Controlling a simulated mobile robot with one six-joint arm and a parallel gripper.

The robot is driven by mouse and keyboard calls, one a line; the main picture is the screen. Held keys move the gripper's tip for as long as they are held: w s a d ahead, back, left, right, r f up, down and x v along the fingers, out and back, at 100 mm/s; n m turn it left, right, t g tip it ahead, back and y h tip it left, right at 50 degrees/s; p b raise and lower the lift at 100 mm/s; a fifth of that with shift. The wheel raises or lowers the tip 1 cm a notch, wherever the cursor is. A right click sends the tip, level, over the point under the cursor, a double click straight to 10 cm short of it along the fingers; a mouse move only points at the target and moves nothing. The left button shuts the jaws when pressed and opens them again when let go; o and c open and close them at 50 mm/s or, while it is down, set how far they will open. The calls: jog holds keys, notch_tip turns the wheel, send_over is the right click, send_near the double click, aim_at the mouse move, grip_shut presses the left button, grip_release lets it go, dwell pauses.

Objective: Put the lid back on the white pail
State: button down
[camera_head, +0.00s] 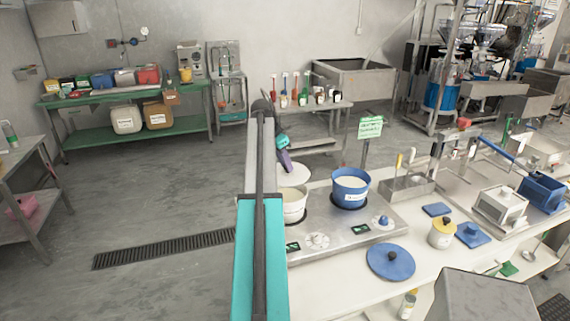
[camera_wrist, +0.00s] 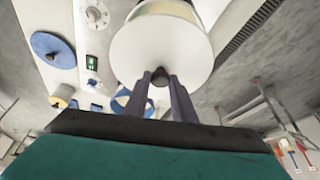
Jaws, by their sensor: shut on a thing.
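The white pail (camera_head: 295,208) stands on the steel two-well unit, partly hidden behind my arm in the head view. Its round white lid (camera_head: 293,176) is in my gripper (camera_head: 285,163), just above the pail and looking apart from it. In the wrist view the lid (camera_wrist: 155,45) shows its flat top face, and my gripper (camera_wrist: 160,78) is shut on its dark knob (camera_wrist: 159,77). The side of the white pail (camera_wrist: 168,8) shows past the lid's edge. The lid hides most of the pail's mouth in the wrist view.
A blue pail (camera_head: 350,190) stands close on the right, in the other well. A blue lid (camera_head: 390,262) lies on the white table in front. A yellow-topped jar (camera_head: 442,233) and a blue square lid (camera_head: 472,235) are farther right. A green sign (camera_head: 370,128) stands behind.

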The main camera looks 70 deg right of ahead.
aim_at(283, 173)
jog(key=shift+f, duration=0.15)
jog(key=shift+f+b, duration=1.4)
jog(key=shift+f, duration=1.65)
jog(key=shift+w+f, duration=0.1)
jog(key=shift+f, duration=0.05)
dwell(0.8)
jog(key=c, duration=0.9)
grip_release()
jog(key=shift+r, duration=0.2)
jog(key=shift+r+p, duration=1.65)
jog(key=shift+r, duration=1.7)
